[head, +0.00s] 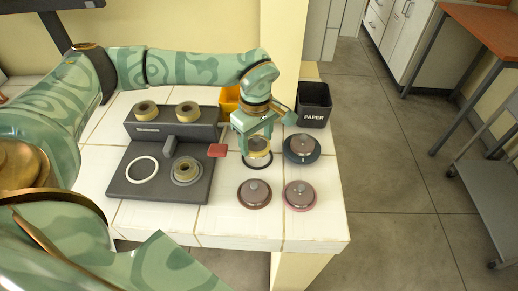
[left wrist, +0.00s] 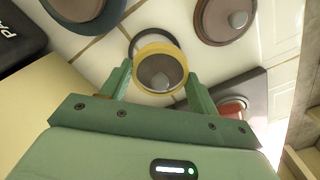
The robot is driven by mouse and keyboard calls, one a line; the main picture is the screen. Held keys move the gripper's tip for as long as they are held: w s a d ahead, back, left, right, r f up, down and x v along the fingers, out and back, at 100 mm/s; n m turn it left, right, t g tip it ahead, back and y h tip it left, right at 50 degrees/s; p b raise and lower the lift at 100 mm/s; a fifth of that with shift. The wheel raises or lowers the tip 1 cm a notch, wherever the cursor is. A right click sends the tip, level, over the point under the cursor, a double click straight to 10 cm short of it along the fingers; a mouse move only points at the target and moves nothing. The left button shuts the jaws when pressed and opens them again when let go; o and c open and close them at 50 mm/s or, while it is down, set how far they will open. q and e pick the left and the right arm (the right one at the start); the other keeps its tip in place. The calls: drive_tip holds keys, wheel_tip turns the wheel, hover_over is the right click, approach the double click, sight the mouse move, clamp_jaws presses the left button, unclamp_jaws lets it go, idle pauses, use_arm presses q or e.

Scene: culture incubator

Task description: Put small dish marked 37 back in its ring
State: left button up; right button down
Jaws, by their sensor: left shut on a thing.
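My left gripper (head: 256,140) is shut on a small dish (head: 257,146) with a yellow rim, at the right part of the white tiled table. In the left wrist view the dish (left wrist: 160,70) sits between the two fingers, with a grey inside and a pale knob. A dark ring (head: 259,168) lies on the table under the dish; in the left wrist view the ring (left wrist: 137,40) shows partly behind it, offset to one side. The dish seems just above the ring; I cannot tell whether they touch. No number is readable. My right gripper is not in view.
Lidded dishes stand nearby: one on a dark blue ring (head: 316,156), one brown (head: 254,194), one pink-rimmed (head: 299,195). A black PAPER bin (head: 314,104) stands behind.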

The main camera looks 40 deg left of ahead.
sight(257, 148)
use_arm(q)
drive_tip(key=shift+w+a+f, duration=0.1)
drive_tip(key=shift+w+f, duration=0.1)
drive_tip(key=shift+f, duration=0.1)
drive_tip(key=f, duration=0.1)
drive_tip(key=f+b, duration=0.1)
drive_tip(key=f, duration=0.2)
drive_tip(key=shift+w+a+b, duration=0.1)
drive_tip(key=shift+w+b, duration=0.15)
drive_tip(key=shift+b, duration=0.1)
drive_tip(key=shift+r, duration=0.2)
drive_tip(key=o, duration=1)
drive_tip(key=shift+f, duration=0.15)
